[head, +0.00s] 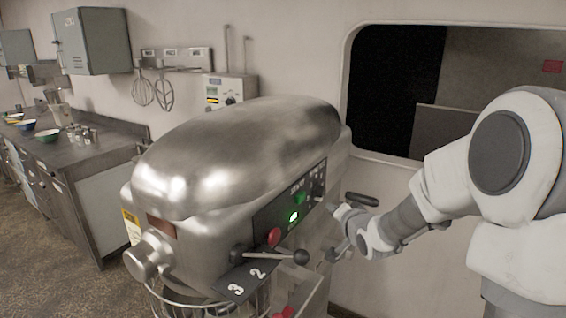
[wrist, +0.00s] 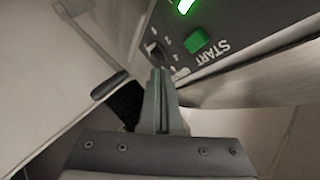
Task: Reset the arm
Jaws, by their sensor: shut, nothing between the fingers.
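My arm comes in from the right in the head view. My gripper (head: 340,212) is at the right end of the big steel mixer (head: 235,150), close to its dark control panel (head: 262,222). In the wrist view my gripper (wrist: 161,78) is shut and empty, with its fingers together. The tips point at a small selector knob (wrist: 152,47) on the panel; I cannot tell whether they touch it. A green START button (wrist: 197,40) and a lit green lamp (wrist: 185,6) are beside the tips.
A black-handled lever (wrist: 109,85) lies left of my fingers. A red button (head: 274,237) and a ball-ended lever (head: 300,257) are on the mixer's front. The wall and window opening (head: 395,95) are behind. A counter (head: 85,145) with bowls stands at far left.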

